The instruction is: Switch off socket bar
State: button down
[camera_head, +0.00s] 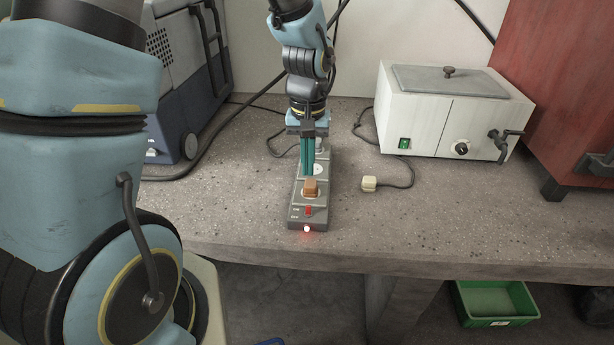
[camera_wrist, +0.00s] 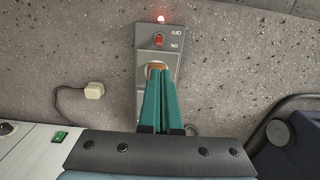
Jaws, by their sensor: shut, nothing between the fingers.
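The grey socket bar (camera_head: 297,213) lies on the bench near its front edge, and it also shows in the wrist view (camera_wrist: 148,55). Its red switch (camera_head: 308,210) sits near the front end, beside ON and OFF marks; it also shows in the wrist view (camera_wrist: 159,40). A small lamp (camera_head: 307,229) at the end glows red. An orange-brown plug (camera_head: 310,188) sits in the socket closest to the switch. My gripper (camera_head: 309,172) has teal fingers, shut and empty, pointing down over the bar behind the plug. In the wrist view the fingertips (camera_wrist: 158,72) partly hide the plug.
A white bath-like device (camera_head: 420,119) with a green switch stands at the right. A loose cream plug (camera_head: 369,184) lies right of the bar. A grey-blue machine (camera_head: 185,80) stands at the left. A green crate (camera_head: 495,303) is below the bench.

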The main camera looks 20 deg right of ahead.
aim_at(308, 203)
notch_tip(308, 203, down, 9)
jog(key=shift+r+p, duration=0.1)
jog(key=shift+p, duration=0.35)
dwell(0.3)
